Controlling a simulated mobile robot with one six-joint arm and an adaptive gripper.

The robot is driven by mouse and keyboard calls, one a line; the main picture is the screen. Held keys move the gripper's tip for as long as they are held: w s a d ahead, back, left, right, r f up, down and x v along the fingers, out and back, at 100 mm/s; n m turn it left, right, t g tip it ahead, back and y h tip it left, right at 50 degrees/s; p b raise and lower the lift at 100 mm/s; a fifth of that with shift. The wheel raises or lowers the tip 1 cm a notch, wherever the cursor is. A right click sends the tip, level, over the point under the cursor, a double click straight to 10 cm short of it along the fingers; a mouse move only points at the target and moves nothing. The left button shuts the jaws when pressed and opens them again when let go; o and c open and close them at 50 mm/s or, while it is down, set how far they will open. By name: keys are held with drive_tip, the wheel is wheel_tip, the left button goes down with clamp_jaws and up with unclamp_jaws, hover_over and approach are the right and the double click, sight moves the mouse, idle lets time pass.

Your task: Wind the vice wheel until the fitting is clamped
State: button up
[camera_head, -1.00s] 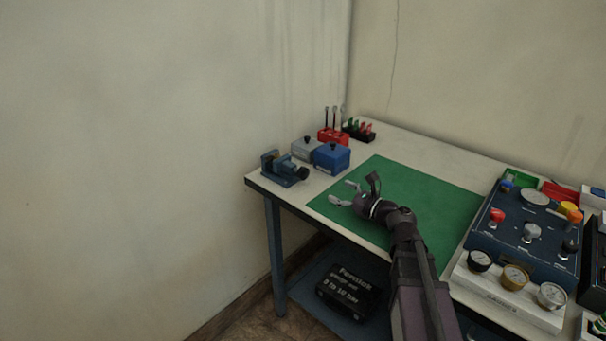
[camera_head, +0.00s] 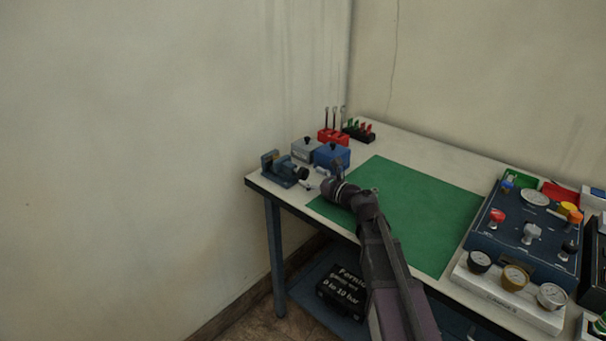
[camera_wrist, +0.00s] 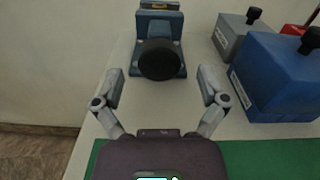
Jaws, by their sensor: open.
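The blue vice (camera_head: 278,168) stands at the left end of the bench, and its black wheel (camera_head: 303,173) faces my gripper. In the wrist view the vice (camera_wrist: 172,24) is at the top centre with the round black wheel (camera_wrist: 159,59) in front. A small brass-coloured piece (camera_wrist: 158,5), perhaps the fitting, shows between the jaws at the top edge. I cannot tell whether it is clamped. My gripper (camera_wrist: 160,84) is open and empty, its fingers spread to either side of the wheel and a little short of it. It also shows in the head view (camera_head: 318,180).
A blue box (camera_head: 332,157) and a grey box (camera_head: 304,150) with black knobs stand close to the right of the vice. Behind them are a red tool holder (camera_head: 333,136) and a black rack (camera_head: 358,131). The green mat (camera_head: 425,205) is clear.

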sight(306, 174)
drive_tip(key=shift+x, duration=1.5)
drive_tip(key=c, duration=1.1)
